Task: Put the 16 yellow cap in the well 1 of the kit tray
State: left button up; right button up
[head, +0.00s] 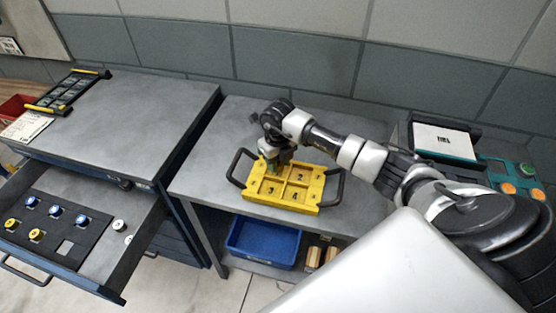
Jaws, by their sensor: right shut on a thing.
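The yellow kit tray (317,204) lies on the grey bench, with black handles at its left and right ends and numbered wells. My right gripper (274,168) points down over the tray's far left well, close above or inside it. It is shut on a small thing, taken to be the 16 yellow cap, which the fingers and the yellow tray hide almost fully. The gripper also covers that well's number. My left gripper is out of view.
An open drawer (148,222) at left holds a dark insert (90,236) with blue and yellow caps and an empty square; pale caps lie beside it. A blue bin (263,240) is on the lower shelf. A white-lidded box (443,141) stands at right. The left cabinet top is mostly clear.

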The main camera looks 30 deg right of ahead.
dwell(0.4)
jog(key=o, duration=1)
